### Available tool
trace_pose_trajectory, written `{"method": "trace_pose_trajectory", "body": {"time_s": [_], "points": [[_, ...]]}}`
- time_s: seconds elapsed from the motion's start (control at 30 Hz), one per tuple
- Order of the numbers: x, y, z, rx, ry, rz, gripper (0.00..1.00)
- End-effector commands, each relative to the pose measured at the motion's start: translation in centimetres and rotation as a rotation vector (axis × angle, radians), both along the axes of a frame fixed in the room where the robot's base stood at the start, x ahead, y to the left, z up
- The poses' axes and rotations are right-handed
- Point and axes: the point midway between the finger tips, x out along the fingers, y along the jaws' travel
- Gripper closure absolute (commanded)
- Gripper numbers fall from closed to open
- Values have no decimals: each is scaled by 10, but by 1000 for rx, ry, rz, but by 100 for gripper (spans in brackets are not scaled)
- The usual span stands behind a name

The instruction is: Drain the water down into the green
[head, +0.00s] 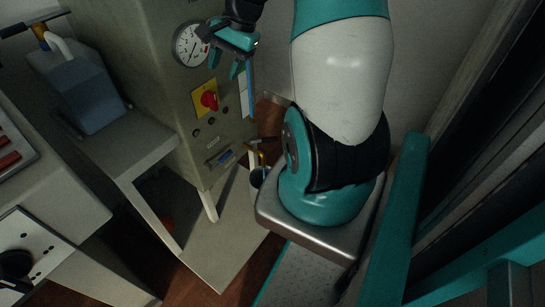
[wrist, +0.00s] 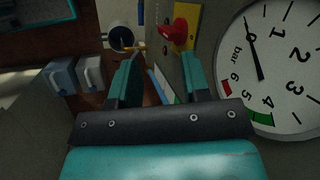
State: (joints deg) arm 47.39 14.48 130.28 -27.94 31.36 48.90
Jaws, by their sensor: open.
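A grey cabinet (head: 165,60) carries a white plate beside an upright blue strip (head: 251,95), which looks like a level tube. In the wrist view a blue, white and green strip (wrist: 162,88) shows between my fingers, partly hidden; I cannot tell the level. Low on the cabinet's right side is a small orange-yellow handle (head: 262,141), also in the wrist view (wrist: 135,47). Below it stands a pail (head: 256,181), its dark mouth (wrist: 122,39) visible in the wrist view. My gripper (head: 241,68) is open and empty, beside the cabinet near the gauge, apart from the handle.
A round gauge (head: 190,45) marked in bar, with red and green bands, is close to my gripper. Below it is a red knob (head: 209,100) on a yellow plate. A blue-grey canister (head: 85,90) stands on a left shelf. A wall is at right.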

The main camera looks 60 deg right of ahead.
Motion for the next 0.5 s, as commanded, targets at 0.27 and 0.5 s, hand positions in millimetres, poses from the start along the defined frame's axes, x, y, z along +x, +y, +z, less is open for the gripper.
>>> {"method": "trace_pose_trajectory", "body": {"time_s": [0.27, 0.5], "points": [[-79, -141, -149, 163, 76, -733, 57], [-107, -168, -180, 211, 87, -920, 57]]}}
